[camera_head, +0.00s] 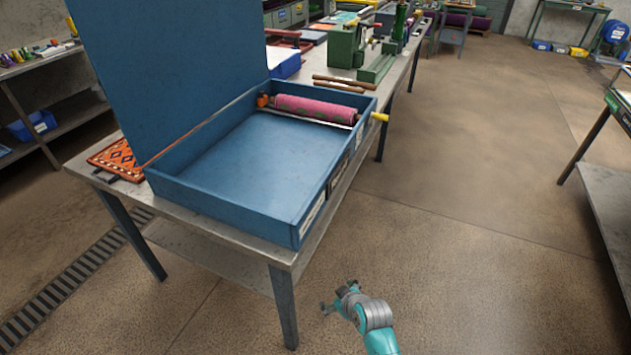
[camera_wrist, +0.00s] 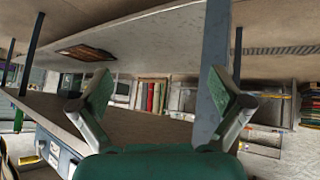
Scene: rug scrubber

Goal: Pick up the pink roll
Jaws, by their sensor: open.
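The pink roll (camera_head: 314,110) lies across the far end inside a blue open box (camera_head: 225,212) in the head view. It has dark green marks, an orange piece at its left end and a yellow handle (camera_head: 379,117) sticking out past the box's right wall. The box stands on a metal table (camera_head: 284,257), with a tall blue panel (camera_head: 170,65) upright along its left side. My gripper (camera_head: 336,303) is open and empty, low in front of the table and well apart from the roll. In the wrist view my gripper's fingers (camera_wrist: 160,105) are spread, with nothing between them; I cannot make out the roll there.
An orange patterned rug piece (camera_head: 117,160) lies on the table's left corner. Beyond the box are wooden rods (camera_head: 340,84) and a green machine (camera_head: 347,47). Another table (camera_head: 612,190) stands at the right. The floor between the tables is clear.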

